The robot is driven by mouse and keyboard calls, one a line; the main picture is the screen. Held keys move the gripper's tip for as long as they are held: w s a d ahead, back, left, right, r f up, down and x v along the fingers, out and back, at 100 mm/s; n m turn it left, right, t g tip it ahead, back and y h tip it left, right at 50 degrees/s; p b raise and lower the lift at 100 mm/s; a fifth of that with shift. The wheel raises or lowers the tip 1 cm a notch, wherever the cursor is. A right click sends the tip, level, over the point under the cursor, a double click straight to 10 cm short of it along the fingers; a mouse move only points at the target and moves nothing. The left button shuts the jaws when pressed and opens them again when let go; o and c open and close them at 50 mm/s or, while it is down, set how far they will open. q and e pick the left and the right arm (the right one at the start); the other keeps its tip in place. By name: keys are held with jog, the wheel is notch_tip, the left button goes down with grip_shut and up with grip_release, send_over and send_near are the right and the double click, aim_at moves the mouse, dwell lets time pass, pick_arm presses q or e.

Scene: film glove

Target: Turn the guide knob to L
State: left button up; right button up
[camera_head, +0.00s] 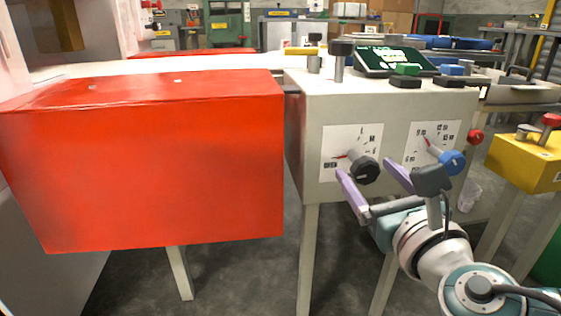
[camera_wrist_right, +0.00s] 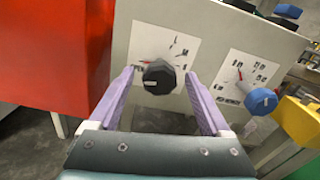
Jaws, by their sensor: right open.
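Two knobs stick out of the front of a pale control box. The black knob (camera_head: 364,169) sits on the left dial plate (camera_head: 345,139), and its red pointer aims left, near a boxed label too small to read. The blue knob (camera_head: 452,161) sits on the right dial plate (camera_head: 428,136), its red pointer aiming up and left. I cannot tell which is the guide knob or find an L. My right gripper (camera_head: 372,176) is open, its purple fingers in front of the box. In the right wrist view the black knob (camera_wrist_right: 159,77) shows between the fingertips, not gripped. My left gripper is not in view.
A large red box (camera_head: 160,165) stands left of the control box. A green screen (camera_head: 394,60) and several buttons are on top of the control box. A red knob (camera_head: 475,136) is on its right side. A yellow box (camera_head: 529,160) stands at right.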

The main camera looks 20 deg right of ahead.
jog(key=shift+x, duration=1.05)
jog(key=shift+c, duration=0.4)
grip_shut()
